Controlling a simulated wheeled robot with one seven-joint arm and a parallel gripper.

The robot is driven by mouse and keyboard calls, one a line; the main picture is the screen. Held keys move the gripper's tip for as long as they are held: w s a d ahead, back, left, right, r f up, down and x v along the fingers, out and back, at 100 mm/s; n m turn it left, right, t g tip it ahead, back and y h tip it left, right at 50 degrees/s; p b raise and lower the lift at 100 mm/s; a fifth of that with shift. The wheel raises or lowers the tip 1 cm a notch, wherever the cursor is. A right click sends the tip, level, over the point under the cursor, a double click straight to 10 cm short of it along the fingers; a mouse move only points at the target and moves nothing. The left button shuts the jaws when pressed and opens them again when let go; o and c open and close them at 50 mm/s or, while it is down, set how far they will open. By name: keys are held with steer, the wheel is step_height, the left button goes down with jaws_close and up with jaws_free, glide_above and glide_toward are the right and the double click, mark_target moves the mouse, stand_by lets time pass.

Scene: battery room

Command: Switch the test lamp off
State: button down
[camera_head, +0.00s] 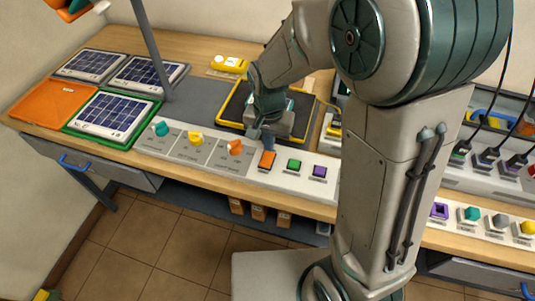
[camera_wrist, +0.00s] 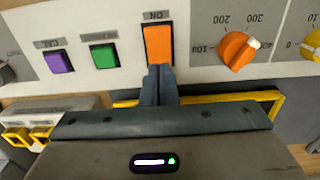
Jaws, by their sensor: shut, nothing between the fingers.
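An orange rocker switch (camera_head: 266,161) sits on the white control panel (camera_head: 215,160) along the bench front. It shows close in the wrist view (camera_wrist: 158,46), with an "ON" label at its far end, upside down there. My gripper (camera_head: 268,147) is shut and empty. In the wrist view its fingertips (camera_wrist: 159,72) are at the near end of the orange switch; I cannot tell whether they touch it. I cannot tell which object is the test lamp, nor whether it is lit.
A green button (camera_head: 293,165) and a purple button (camera_head: 319,172) are right of the switch. An orange knob (camera_head: 235,147), yellow knob (camera_head: 195,138) and teal knob (camera_head: 161,129) are left. Solar panels (camera_head: 111,113) lie at the left. My arm hides the bench's middle right.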

mark_target(269, 154)
step_height(269, 154, up, 5)
steer(key=p, duration=0.3)
steer(key=shift+f, duration=0.1)
stand_by(0.5)
